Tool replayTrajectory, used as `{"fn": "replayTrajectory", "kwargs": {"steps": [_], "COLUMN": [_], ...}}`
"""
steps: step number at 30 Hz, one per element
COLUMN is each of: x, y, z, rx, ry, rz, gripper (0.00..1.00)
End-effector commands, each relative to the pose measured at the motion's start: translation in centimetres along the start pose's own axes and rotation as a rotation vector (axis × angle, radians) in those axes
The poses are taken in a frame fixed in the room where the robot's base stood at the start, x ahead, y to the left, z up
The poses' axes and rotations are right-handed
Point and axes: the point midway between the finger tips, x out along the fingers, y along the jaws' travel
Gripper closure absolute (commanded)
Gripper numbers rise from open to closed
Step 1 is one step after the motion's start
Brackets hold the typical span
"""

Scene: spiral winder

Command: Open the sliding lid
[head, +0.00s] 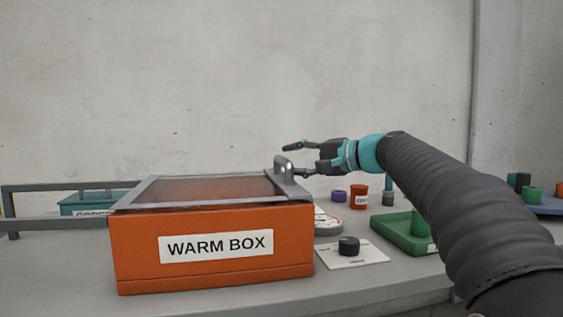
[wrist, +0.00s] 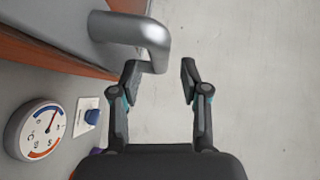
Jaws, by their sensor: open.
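The orange warm box (head: 215,240) stands on the counter at the left of the head view, with a white label on its front. Its lid (head: 150,192) has a grey metal frame around a dark see-through panel and lies across the top. A grey metal handle (head: 284,167) stands up at the lid's right end. In the wrist view the handle (wrist: 135,32) is at the top left. My gripper (head: 294,160) is open at the handle's level. In the wrist view my gripper (wrist: 160,72) has the handle's bent end by its left fingertip, partly between the fingers; contact is unclear.
A dial gauge (wrist: 40,130) lies beside the box. A black knob on a white plate (head: 349,246), a green tray (head: 395,232) and small purple (head: 339,196) and orange (head: 359,197) containers stand to the right. A grey rail (head: 50,187) runs at the left.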

Motion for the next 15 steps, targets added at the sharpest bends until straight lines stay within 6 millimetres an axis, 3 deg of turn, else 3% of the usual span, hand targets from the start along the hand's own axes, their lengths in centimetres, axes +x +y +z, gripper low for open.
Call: {"fn": "replayTrajectory", "kwargs": {"steps": [6,15], "x": [3.0,4.0], "y": [0.0,0.0], "z": [0.1,0.1], "rx": [0.0,-0.001], "ry": [-0.003,-0.001], "rz": [0.0,0.0], "gripper": [0.55,0.55]}}
